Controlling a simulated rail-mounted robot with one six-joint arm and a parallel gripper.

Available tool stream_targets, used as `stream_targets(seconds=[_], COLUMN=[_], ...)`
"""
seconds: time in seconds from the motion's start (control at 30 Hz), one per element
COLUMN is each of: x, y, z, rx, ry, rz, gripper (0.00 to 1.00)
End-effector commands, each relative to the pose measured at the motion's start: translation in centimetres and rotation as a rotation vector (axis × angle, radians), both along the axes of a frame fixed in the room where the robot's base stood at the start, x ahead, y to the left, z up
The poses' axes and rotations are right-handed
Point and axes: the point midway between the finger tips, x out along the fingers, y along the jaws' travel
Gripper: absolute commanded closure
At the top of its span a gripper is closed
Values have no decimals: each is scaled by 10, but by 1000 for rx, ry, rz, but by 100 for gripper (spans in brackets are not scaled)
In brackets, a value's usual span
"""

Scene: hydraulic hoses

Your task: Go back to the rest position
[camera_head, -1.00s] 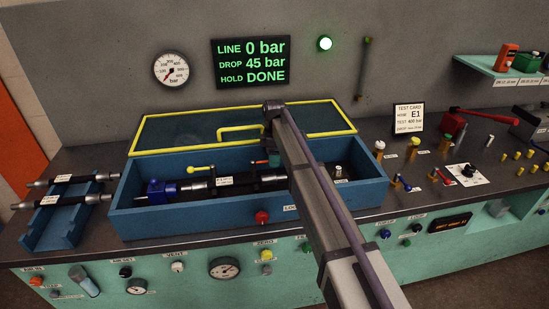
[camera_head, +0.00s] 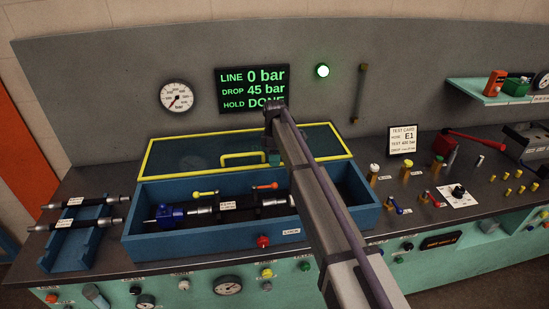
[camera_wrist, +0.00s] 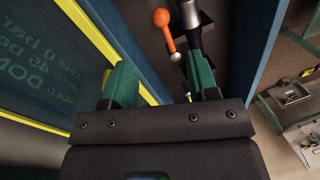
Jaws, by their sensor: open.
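My gripper (camera_wrist: 162,82) shows two green fingers set apart with nothing between them in the wrist view. In the head view my arm crosses the picture, and the gripper (camera_head: 273,158) is above the rear side of the blue test box (camera_head: 150,252). A labelled black hose (camera_head: 228,207) lies in the box with a blue fitting (camera_head: 170,215) at its left. An orange-handled lever (camera_head: 265,186) and a yellow-handled lever (camera_head: 206,193) stand over it. The orange lever (camera_wrist: 163,20) is beyond the fingers in the wrist view. The yellow-framed lid (camera_head: 190,158) is open behind the box. My arm hides the box's right part.
A display (camera_head: 252,90) reads line 0 bar, drop 45 bar; its hold line is partly covered by my arm. A green lamp (camera_head: 322,71) is lit. A blue rack (camera_head: 75,245) with two hoses stands at left. Small fittings and a red-handled tool (camera_head: 470,138) are at right.

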Motion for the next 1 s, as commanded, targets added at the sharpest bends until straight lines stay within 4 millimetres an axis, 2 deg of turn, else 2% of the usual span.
stream_targets(seconds=[0.17,0.27,0.33,0.37,0.4,0.57,0.6,0.7,0.73,0.8,0.87,1.0], x=[0,0,-29,-50,-82,-199,-230,-299,-315,-343,-356,-352], y=[0,0,-10,-20,-42,-132,-154,-199,-210,-229,-240,-253], z=[-1,-2,-2,-3,-7,-19,-22,-30,-31,-35,-37,-38], rx=[-6,-31,-61,-74,-90,-126,-132,-138,-139,-141,-144,-148], ry=[-2,-19,-46,-60,-79,-133,-142,-159,-162,-164,-163,-161], rz=[-32,-189,-385,-491,-649,-1192,-1308,-1524,-1562,-1604,-1629,-1660], gripper=[46,46,46,46,46,46,46,46,46,46,46,46])
